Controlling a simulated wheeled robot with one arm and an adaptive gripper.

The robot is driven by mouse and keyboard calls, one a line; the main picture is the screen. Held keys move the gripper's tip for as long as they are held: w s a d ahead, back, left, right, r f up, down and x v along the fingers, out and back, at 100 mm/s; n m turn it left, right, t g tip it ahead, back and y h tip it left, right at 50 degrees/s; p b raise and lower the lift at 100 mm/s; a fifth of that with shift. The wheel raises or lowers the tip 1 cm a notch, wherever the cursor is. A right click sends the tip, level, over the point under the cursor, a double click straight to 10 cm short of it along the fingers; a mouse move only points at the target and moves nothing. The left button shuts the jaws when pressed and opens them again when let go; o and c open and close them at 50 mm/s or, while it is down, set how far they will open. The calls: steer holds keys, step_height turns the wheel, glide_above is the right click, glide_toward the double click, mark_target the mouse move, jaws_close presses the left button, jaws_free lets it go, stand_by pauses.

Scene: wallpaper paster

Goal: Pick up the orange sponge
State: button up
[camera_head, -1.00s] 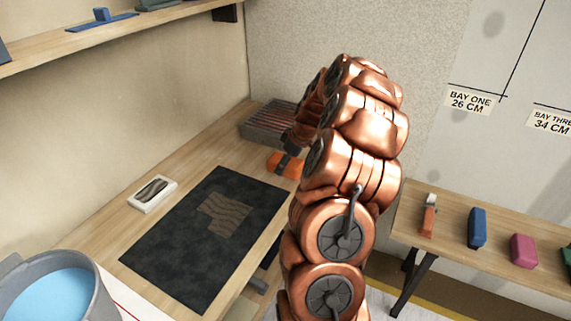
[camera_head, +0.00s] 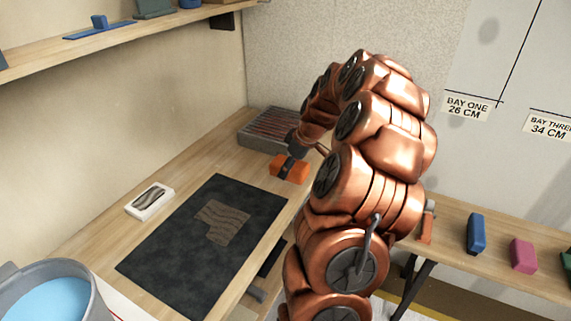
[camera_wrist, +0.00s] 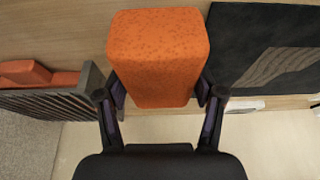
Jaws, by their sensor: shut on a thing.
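The orange sponge (camera_head: 289,169) is near the back of the wooden bench, between the dark mat and the slatted rack. It fills the upper middle of the wrist view (camera_wrist: 158,55). My gripper (camera_wrist: 160,92) is shut on the sponge, with one finger on each side of it. In the head view my gripper (camera_head: 296,152) comes down on the sponge from above. Whether the sponge touches the bench or hangs just above it, I cannot tell.
A dark mat (camera_head: 165,255) with a brown patterned patch lies in front. The slatted rack (camera_head: 262,131) stands behind. A small white tray (camera_head: 149,201) and a grey bucket (camera_head: 88,295) of blue liquid are left. Blue (camera_head: 475,233) and pink (camera_head: 522,255) blocks stand on the right shelf.

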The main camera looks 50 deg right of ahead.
steer(key=s+a+r+b, duration=0.1)
steer(key=s+a, duration=0.3)
steer(key=s, duration=0.7)
steer(key=shift+b, duration=0.3)
steer(key=shift+s, duration=0.1)
